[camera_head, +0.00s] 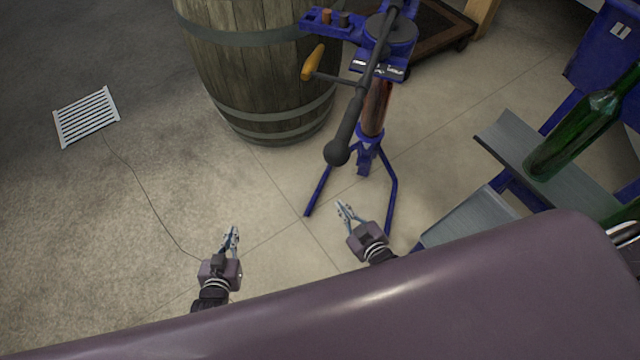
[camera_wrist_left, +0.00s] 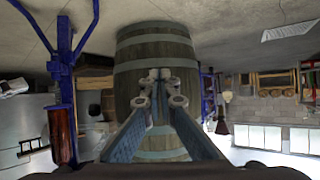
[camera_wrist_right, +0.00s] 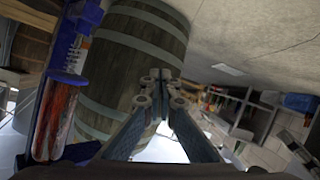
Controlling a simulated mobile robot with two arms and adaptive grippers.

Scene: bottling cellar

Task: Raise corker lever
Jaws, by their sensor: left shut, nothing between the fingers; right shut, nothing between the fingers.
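The blue corker (camera_head: 385,70) stands on the floor on splayed blue legs, right of the barrel. Its dark lever (camera_head: 348,125) slants down towards me and ends in a rounded black grip (camera_head: 337,152). My left gripper (camera_head: 234,232) is shut and empty, low and to the left of the corker. My right gripper (camera_head: 342,206) is shut and empty, below the lever's grip in the picture and apart from it. The corker's column with its reddish tube shows at the left of the left wrist view (camera_wrist_left: 63,135) and of the right wrist view (camera_wrist_right: 55,120).
A wooden barrel (camera_head: 265,70) stands left of the corker. An orange-handled crank (camera_head: 313,62) juts from the corker's left side. Green bottles (camera_head: 575,130) rest on a grey rack (camera_head: 515,140) at right. A floor grate (camera_head: 86,116) lies far left.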

